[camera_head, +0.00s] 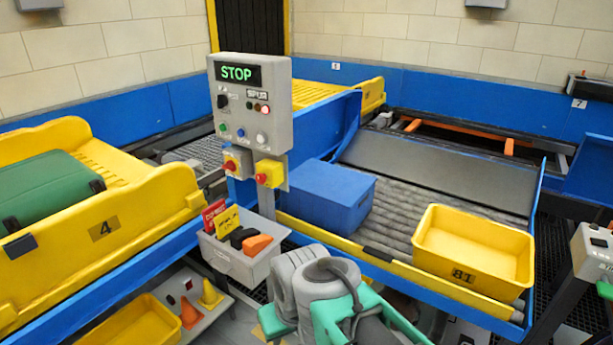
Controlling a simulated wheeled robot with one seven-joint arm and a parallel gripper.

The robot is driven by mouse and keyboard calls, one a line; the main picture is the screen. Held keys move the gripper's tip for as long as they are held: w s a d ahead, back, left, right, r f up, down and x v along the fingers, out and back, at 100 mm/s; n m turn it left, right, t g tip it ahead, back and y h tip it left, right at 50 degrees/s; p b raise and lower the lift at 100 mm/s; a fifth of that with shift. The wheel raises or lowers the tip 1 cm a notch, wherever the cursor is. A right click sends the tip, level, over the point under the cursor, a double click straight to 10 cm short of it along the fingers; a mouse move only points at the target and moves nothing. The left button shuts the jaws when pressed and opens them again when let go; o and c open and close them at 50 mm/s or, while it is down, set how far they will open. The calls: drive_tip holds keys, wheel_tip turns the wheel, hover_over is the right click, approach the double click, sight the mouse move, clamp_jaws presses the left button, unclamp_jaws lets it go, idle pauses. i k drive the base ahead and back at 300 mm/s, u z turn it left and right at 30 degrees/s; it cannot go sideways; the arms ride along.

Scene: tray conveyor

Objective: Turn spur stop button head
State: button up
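A grey control panel (250,105) stands on a post at centre left. Its display (238,73) reads STOP in green, and a label below looks like SPUR. Under the panel, a yellow box (272,171) carries a red button head (262,178). Left of it, a lighter box (241,157) carries another red head (230,165). I cannot tell from the picture which head is the spur stop, or how either is turned. My grey and green arm is at the bottom centre, below and apart from the panel. My gripper's fingers do not show.
A grey bin (228,258) with cards and tools hangs below the buttons. Right of the post, a blue box (325,196) and a yellow tray (473,247) sit on rollers. At left, a yellow tray (150,222) marked 4 holds a green suitcase (45,188).

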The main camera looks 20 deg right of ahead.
sight(259, 178)
drive_tip(key=z, duration=1.05)
drive_tip(key=k, duration=0.2)
drive_tip(key=u, duration=2.1)
drive_tip(key=i, duration=1.8)
drive_tip(key=z, duration=0.3)
